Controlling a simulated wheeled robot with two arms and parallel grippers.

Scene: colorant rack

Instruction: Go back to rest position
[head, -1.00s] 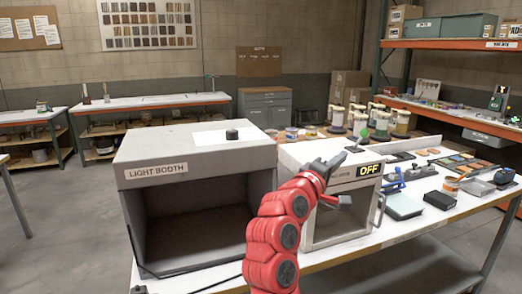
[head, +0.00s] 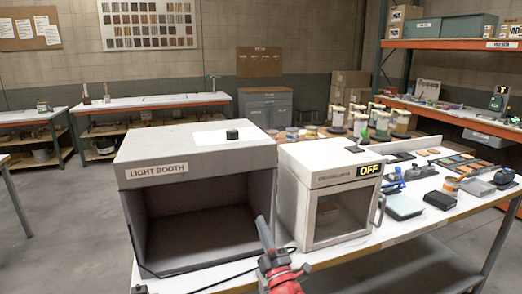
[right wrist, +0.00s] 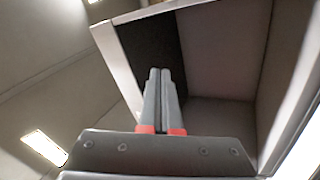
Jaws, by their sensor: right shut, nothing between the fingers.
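My right gripper (head: 262,220) is low at the bottom middle of the head view, in front of the light booth's lower right corner. Its red wrist shows below it. In the right wrist view its two grey fingers (right wrist: 158,73) lie together with nothing between them. They point toward the open box of the light booth, whose inner wall (right wrist: 225,55) shows behind them. My left gripper is not in view.
The grey light booth (head: 195,157) and a white oven-like box (head: 310,180) marked OFF stand on the white table. A dark cable (head: 222,280) runs along the table's front. Small tools, a black box (head: 440,200) and cans are at the right.

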